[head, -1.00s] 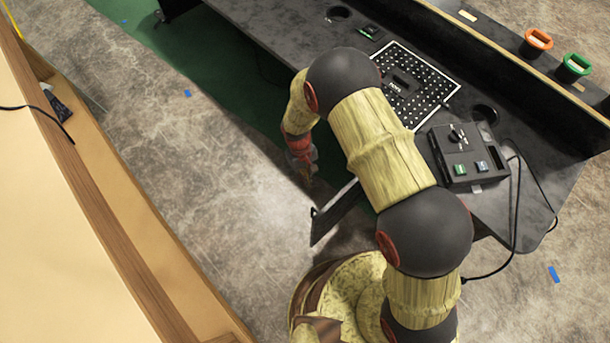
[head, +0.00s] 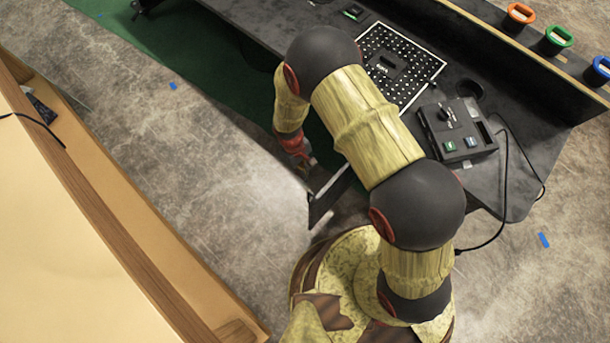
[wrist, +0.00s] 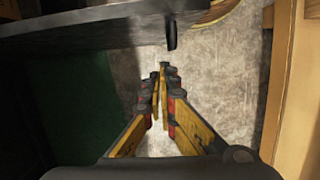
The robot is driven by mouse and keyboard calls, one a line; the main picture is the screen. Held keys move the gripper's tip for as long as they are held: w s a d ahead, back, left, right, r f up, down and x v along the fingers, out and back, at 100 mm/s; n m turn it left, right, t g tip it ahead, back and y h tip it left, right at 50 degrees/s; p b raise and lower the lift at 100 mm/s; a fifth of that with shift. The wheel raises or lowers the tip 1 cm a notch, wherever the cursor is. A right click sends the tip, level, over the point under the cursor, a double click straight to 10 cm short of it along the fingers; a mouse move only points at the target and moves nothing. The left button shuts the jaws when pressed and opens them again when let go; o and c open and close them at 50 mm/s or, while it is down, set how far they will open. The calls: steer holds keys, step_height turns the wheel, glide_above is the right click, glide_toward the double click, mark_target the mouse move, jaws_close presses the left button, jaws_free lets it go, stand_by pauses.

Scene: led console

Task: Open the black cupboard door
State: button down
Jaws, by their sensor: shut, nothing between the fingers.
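The black cupboard door (head: 328,196) stands swung out from under the black console, its face showing as a narrow dark panel beside my arm. In the wrist view the door (wrist: 85,32) spans the top as a dark panel, with a small dark knob-like part (wrist: 171,36) near its end. My gripper (head: 309,172) is at the door's left side, close to it; contact is unclear. In the wrist view my gripper (wrist: 160,72) has its yellow and black fingers drawn together, empty, below the panel and over the floor. My arm hides part of the door and its hinge side.
The console top (head: 520,165) carries a perforated board (head: 410,50) and a black control box (head: 458,130) with a cable. A wooden bench (head: 60,190) runs along the left. Bare floor (head: 190,150) lies between bench and console.

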steer(key=p+v, duration=0.3)
steer(key=v, duration=0.7)
steer(key=shift+w+a, duration=0.2)
steer(key=shift+a, duration=0.2)
steer(key=s+d+g, duration=0.1)
steer(key=s+d, duration=0.1)
steer(key=s, duration=0.2)
steer(key=s+d+r+m+t, duration=0.3)
steer(key=d+r, duration=0.4)
steer(key=r, duration=0.8)
steer(key=s+d+r+m+t+y, duration=0.1)
steer(key=d+r, duration=0.5)
steer(key=r, duration=0.9)
steer(key=s+d+r+m+t+y, duration=0.1)
steer(key=s+d+r+m+t, duration=0.3)
steer(key=r, duration=1.1)
steer(key=s+d+m, duration=0.1)
steer(key=d, duration=0.2)
steer(key=shift+d+t, duration=0.3)
steer(key=shift+d, duration=0.05)
steer(key=shift+r, duration=0.1)
